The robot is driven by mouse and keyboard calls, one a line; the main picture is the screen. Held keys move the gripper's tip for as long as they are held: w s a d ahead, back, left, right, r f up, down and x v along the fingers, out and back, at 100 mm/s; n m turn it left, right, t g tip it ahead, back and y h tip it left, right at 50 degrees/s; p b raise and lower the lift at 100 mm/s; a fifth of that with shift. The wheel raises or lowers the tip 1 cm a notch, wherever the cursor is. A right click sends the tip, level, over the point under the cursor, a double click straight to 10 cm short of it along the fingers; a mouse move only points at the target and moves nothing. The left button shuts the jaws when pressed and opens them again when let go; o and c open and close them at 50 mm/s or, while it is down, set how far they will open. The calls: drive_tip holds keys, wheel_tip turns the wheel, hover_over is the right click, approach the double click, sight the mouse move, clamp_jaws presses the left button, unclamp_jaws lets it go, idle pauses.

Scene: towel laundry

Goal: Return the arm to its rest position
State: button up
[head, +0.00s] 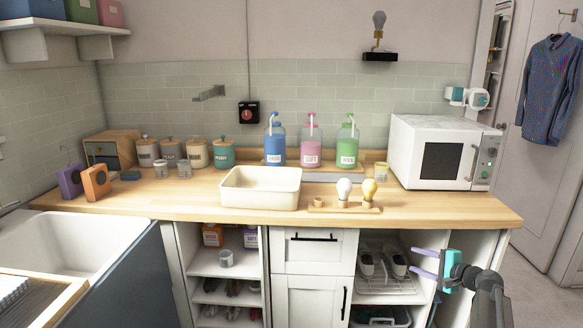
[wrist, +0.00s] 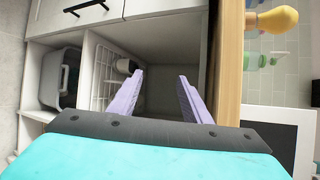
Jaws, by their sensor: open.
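My gripper (head: 424,264) is at the lower right in the head view, with purple fingers and a teal body. It is in front of the open shelf under the counter's right part. In the wrist view its two fingers (wrist: 161,97) are apart with nothing between them. The wrist picture is turned sideways, so the counter edge runs upright right of the fingers. Behind the fingers is the shadowed open cabinet. My dark arm reaches in from the lower right corner of the head view.
The wooden counter (head: 430,207) holds a cream basin (head: 260,188), a bulb stand (head: 343,208), several soap bottles and a microwave (head: 440,152). A wire rack (head: 385,284) with shoes is in the cabinet near my gripper. A white sink (head: 75,245) is at the left. Floor shows at the right.

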drive_tip(key=s+a+f+n+g+y, duration=0.1)
drive_tip(key=s+a+f+g, duration=0.1)
drive_tip(key=a+f, duration=0.75)
drive_tip(key=s+a+f+n+g+p, duration=0.2)
drive_tip(key=s+a+f+n+g, duration=0.15)
drive_tip(key=s+a+f, duration=0.7)
drive_tip(key=s+a+f+n+g+p, duration=0.15)
drive_tip(key=s+a+f+g, duration=0.35)
drive_tip(key=s+a+f, duration=0.5)
drive_tip(key=s+a+f+n+g+h, duration=0.1)
drive_tip(key=s+a+f+n+g, duration=0.15)
drive_tip(key=s, duration=0.35)
drive_tip(key=s+a+f+n+g+h, duration=0.1)
drive_tip(key=s+a+f, duration=0.1)
drive_tip(key=s+f, duration=0.35)
drive_tip(key=s+a+f+n+g+h, duration=0.1)
drive_tip(key=s+a+f+g, duration=0.1)
drive_tip(key=s, duration=0.6)
drive_tip(key=s+d+n+g+h+p, duration=0.1)
drive_tip(key=s+d+n+h, duration=0.3)
drive_tip(key=s+d, duration=0.4)
drive_tip(key=shift+s+d+n+g, duration=0.35)
drive_tip(key=shift+s+n+g, duration=0.15)
drive_tip(key=shift+s, duration=0.65)
